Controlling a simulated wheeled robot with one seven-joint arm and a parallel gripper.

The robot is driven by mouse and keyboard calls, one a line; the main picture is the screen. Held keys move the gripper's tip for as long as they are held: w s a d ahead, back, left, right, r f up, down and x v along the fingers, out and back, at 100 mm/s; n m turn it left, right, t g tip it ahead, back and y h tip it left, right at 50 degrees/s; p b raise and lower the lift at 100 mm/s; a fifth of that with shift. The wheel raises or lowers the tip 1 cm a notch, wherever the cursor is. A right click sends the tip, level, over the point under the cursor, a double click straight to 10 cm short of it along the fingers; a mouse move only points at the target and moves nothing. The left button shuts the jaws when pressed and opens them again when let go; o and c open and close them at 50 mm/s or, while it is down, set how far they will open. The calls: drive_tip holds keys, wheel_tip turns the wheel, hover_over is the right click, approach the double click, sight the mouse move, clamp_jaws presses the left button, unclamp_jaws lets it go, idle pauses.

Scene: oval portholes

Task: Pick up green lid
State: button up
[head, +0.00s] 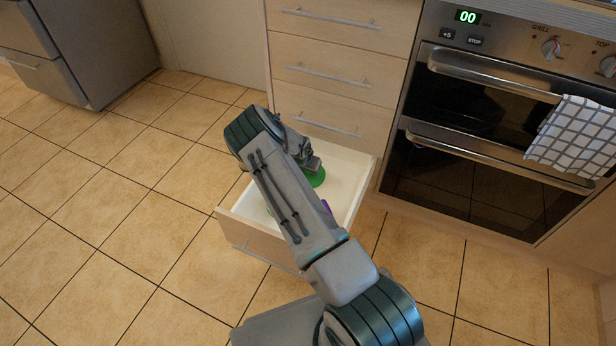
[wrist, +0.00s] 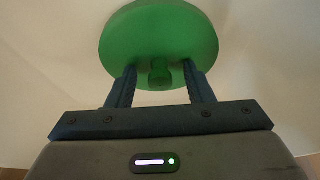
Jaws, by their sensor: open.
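The green lid (head: 317,179) lies in the open bottom drawer (head: 345,168), partly hidden behind my arm in the head view. In the wrist view the round green lid (wrist: 160,40) fills the top middle, with a small green knob (wrist: 159,73) facing my gripper. My gripper (wrist: 160,78) is open, one finger on each side of the knob. The fingertips overlap the lid's near edge in the picture. I cannot tell whether the fingers touch the lid.
A small purple thing (head: 326,206) shows in the drawer beside my arm. Closed drawers (head: 335,65) stand above the open one. An oven (head: 490,120) with a checked towel (head: 577,137) is on the right. Tiled floor (head: 110,220) is clear on the left.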

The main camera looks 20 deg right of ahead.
clamp_jaws()
drive_tip(key=shift+r, duration=0.1)
